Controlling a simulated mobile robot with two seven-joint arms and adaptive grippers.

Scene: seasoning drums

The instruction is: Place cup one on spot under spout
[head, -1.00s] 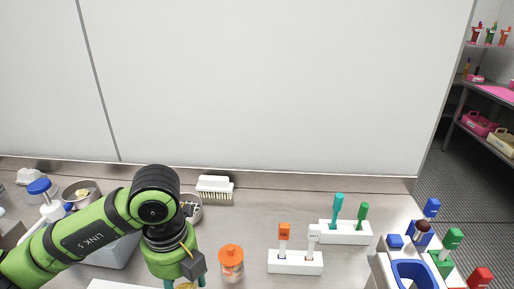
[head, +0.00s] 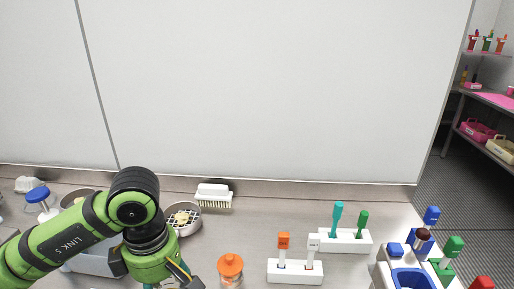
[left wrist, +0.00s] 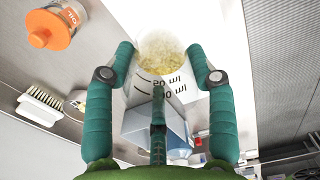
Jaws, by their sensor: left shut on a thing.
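In the left wrist view, my left gripper (left wrist: 160,50) has its teal fingers on both sides of a clear cup (left wrist: 158,88) with black ml marks. The cup holds pale yellow grains. In the head view, my left arm reaches down at the lower left. Its fingers are mostly cut off by the bottom edge, and the cup does not show there. I cannot make out a spout or the spot under it in either view. My right gripper is not in view.
An orange-lidded jar (head: 230,266) stands right of my left arm. White holders (head: 294,272) with colored-handled tools are further right. A brush (head: 214,194) and a round bowl (head: 184,218) lie behind the arm. Blue and white containers (head: 412,278) crowd the right corner.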

